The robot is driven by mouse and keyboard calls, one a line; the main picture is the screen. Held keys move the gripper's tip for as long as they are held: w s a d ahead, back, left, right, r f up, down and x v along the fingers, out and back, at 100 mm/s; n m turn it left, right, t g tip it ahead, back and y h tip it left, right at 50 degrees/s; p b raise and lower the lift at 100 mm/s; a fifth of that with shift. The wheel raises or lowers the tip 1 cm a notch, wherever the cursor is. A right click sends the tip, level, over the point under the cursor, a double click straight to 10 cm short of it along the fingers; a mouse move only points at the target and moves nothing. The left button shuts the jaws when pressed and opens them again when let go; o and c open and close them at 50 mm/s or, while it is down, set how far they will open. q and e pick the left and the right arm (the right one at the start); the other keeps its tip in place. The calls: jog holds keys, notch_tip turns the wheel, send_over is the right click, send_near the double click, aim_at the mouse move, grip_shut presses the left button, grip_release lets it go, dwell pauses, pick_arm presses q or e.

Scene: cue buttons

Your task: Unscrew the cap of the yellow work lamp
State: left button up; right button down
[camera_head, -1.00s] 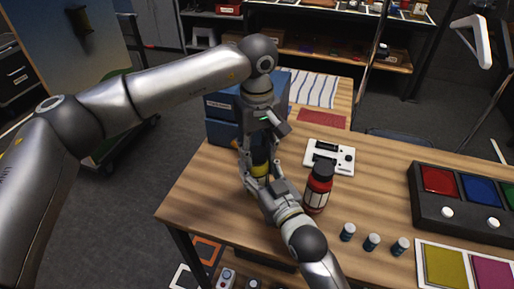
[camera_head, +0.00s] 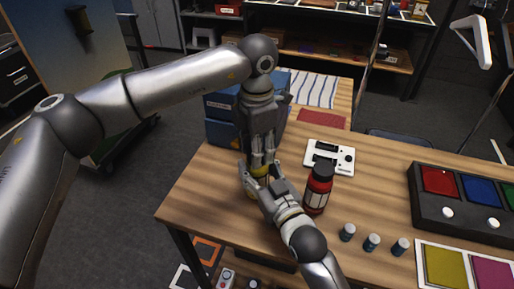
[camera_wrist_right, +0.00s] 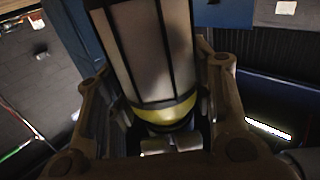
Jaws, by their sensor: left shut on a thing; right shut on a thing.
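The yellow work lamp (camera_head: 261,170) stands near the table's left part, mostly hidden between my two grippers. In the right wrist view the lamp (camera_wrist_right: 152,55) shows a pale body with dark bars and a yellow band. My right gripper (camera_head: 257,181) is shut around the lamp from the front, its fingers on both sides in the wrist view. My left gripper (camera_head: 263,158) points down from above and is shut at the lamp's top. The cap is hidden by the left fingers, so its seating cannot be seen.
Blue boxes (camera_head: 222,112) stand behind. A white device (camera_head: 329,157), several small bottles (camera_head: 371,242) and a button panel (camera_head: 426,212) lie to the right.

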pick_arm(q)
jog(key=n, duration=0.6)
pick_arm(e)
jog(key=shift+f, duration=0.1)
pick_arm(q)
jog(key=n, duration=1.7)
jog(key=shift+r, duration=0.25)
jog(key=shift+r, duration=0.9)
